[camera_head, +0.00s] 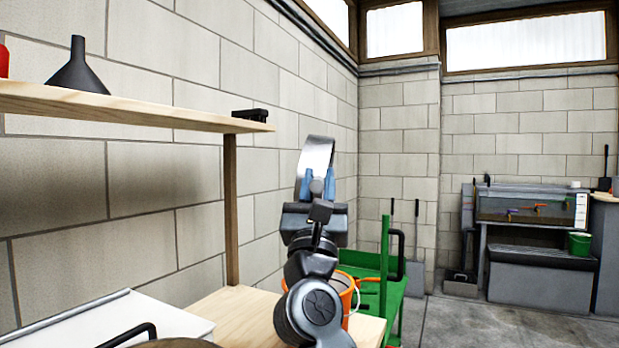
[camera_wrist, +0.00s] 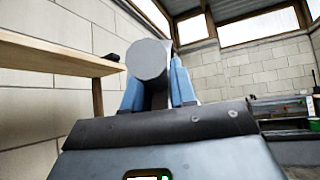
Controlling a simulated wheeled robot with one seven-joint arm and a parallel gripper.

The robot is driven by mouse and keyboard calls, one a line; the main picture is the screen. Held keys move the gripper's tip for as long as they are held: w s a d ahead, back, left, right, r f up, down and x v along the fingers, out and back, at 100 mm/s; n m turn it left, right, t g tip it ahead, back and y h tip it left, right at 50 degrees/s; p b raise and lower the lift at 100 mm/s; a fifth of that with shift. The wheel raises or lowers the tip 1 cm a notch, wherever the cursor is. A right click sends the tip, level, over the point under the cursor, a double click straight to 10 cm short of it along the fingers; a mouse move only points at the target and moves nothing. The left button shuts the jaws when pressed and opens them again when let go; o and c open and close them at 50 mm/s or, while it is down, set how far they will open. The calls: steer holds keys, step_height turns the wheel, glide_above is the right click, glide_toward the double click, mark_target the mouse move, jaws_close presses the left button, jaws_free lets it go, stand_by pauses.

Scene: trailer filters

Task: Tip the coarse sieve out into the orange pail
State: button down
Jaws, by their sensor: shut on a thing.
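My gripper (camera_head: 318,182) has blue fingers and is raised above the wooden bench, shut on the handle of a metal sieve. The sieve (camera_head: 318,151) shows as a curved, shiny band, tilted up nearly on edge above the fingers; its mesh and contents cannot be seen. In the wrist view, a round grey end (camera_wrist: 148,60) stands between the blue fingers (camera_wrist: 158,88). The orange pail (camera_head: 347,299) is low behind my arm, which hides much of it. The sieve is well above the pail, and the pail's inside is mostly hidden.
A wooden shelf (camera_head: 150,108) with a black funnel (camera_head: 78,70) is at upper left. A green cart (camera_head: 392,285) stands right of the pail. A white lid or panel (camera_head: 120,318) lies at lower left. A grey tank unit (camera_head: 530,245) with a green bucket (camera_head: 579,244) is far right.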

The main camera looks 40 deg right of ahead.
steer(key=shift+r, duration=0.15)
steer(key=shift+r+n+t+y+p, duration=0.2)
steer(key=shift+n+t+y+p, duration=0.45)
steer(key=shift+n+p, duration=0.4)
steer(key=n+t+y+p, duration=0.2)
steer(key=n+y+p, duration=0.1)
steer(key=shift+r+n+p, duration=0.15)
steer(key=shift+n+p, duration=0.2)
steer(key=shift+p, duration=0.05)
steer(key=n+t+y+p, duration=0.1)
steer(key=n+y+p, duration=0.1)
steer(key=p, duration=0.1)
steer(key=n+t+y+p, duration=0.1)
steer(key=n+y+p, duration=0.1)
steer(key=n+p, duration=0.1)
steer(key=n+t+y+p, duration=0.1)
steer(key=n+y+p, duration=0.2)
steer(key=shift+r, duration=0.4)
steer(key=n+y+p, duration=0.1)
steer(key=n+p, duration=0.1)
steer(key=p, duration=0.2)
steer(key=n+g+y+p, duration=0.1)
steer(key=n+y+p, duration=0.1)
steer(key=n+p, duration=0.1)
steer(key=r+n+y+p, duration=0.1)
steer(key=n+y+p, duration=0.1)
steer(key=p, duration=0.3)
steer(key=shift+n+g+y, duration=0.25)
steer(key=shift+n+g, duration=0.05)
steer(key=shift+g, duration=0.05)
